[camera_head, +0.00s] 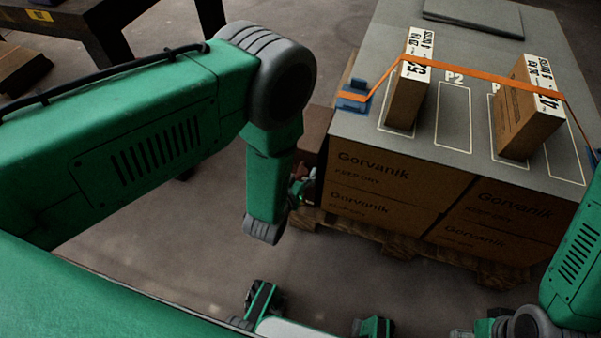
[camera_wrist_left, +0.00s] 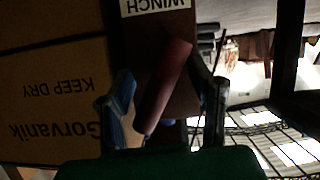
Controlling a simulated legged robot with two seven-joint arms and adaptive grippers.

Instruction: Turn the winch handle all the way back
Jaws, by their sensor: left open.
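The winch handle (camera_wrist_left: 165,85) is a dull red bar, slanted in the left wrist view, in front of a dark brown post (camera_wrist_left: 150,45) with an upside-down WINCH label (camera_wrist_left: 155,6). My left gripper (camera_wrist_left: 164,95) is open, one finger on each side of the handle, with gaps visible. In the head view my left gripper (camera_head: 303,188) is small and partly hidden by my forearm, beside the left side of the crate stack. The handle is hard to make out there. At the lower right, my right arm ends in grey parts (camera_head: 490,327), cut by the frame edge.
A stack of Gorvanik boxes (camera_head: 375,190) stands on a wooden pallet (camera_head: 470,262). Its grey top carries two labelled blocks (camera_head: 407,95) (camera_head: 528,120) under an orange strap (camera_head: 470,75) running to a blue bracket (camera_head: 353,97). A dark table (camera_head: 95,25) stands at the upper left.

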